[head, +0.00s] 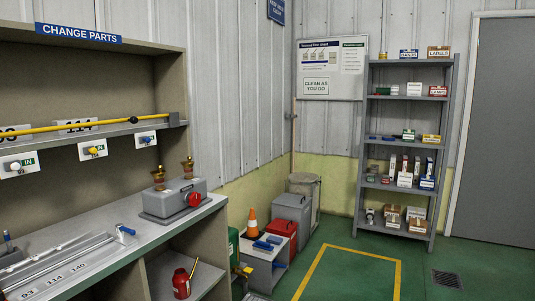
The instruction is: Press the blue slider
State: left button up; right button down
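A white plate with a small blue knob (147,139) and a green "IN" label is on the front edge of the shelf at left. A small blue piece (125,230) also stands at the far end of a grey numbered tray (62,268) on the counter. I cannot tell for sure which of these is the blue slider. Similar plates carry a yellow knob (95,151) and a pale knob (15,166). Neither of my grippers is in view, and nothing touches the blue pieces.
A yellow rod (70,128) with a black ball runs along the shelf. A grey box with a red knob (172,200) stands on the counter (140,245). Bins and an orange cone (251,224) line the wall. A stocked rack (363,140) stands behind. Green floor at right is clear.

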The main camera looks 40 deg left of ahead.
aim_at(143, 139)
jog(key=u, duration=0.6)
jog(key=i, duration=1.4)
jog(key=u, duration=1.7)
jog(key=i, duration=0.6)
jog(key=u, duration=0.5)
